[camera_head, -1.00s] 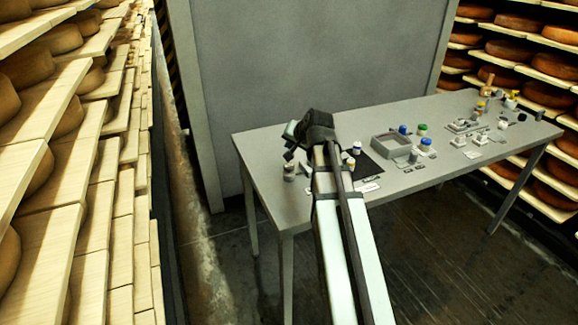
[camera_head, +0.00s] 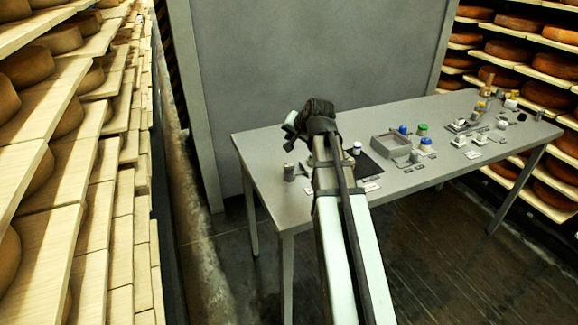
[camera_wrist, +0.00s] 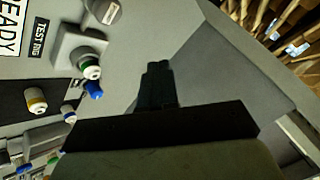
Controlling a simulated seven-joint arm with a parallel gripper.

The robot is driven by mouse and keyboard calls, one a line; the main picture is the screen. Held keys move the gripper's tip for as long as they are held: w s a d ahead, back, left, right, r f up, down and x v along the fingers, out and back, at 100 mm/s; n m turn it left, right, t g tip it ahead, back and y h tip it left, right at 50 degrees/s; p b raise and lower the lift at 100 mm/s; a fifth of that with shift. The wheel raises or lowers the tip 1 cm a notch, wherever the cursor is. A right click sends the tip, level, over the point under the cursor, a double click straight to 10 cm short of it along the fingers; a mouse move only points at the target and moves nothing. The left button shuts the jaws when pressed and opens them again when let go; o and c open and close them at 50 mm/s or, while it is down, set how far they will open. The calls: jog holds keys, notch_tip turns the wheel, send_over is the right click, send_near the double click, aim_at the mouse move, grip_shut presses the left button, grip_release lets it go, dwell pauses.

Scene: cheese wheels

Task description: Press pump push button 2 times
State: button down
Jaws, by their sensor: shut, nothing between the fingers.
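My gripper (camera_wrist: 158,68) is shut and empty in the wrist view, its dark fingers together over bare grey surface. Left of the fingers a square grey housing carries a round white and green button-like part (camera_wrist: 90,70), with a blue knob (camera_wrist: 95,90) just below it. A "TEST RIG" label (camera_wrist: 39,38) is beside this housing. I cannot tell for sure which part is the pump push button. The fingers are apart from these parts. In the head view my dark wrist is above the table's left part, and the fingertips cannot be made out.
A grey wall panel (camera_head: 300,60) stands behind. Cheese shelves are on both sides.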

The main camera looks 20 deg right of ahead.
aim_at(288, 164)
jog(key=shift+r, duration=0.4)
jog(key=shift+f, duration=4.4)
jog(key=shift+f, duration=0.2)
jog(key=shift+f, duration=0.25)
jog(key=shift+f, duration=0.85)
jog(key=shift+r, duration=1.3)
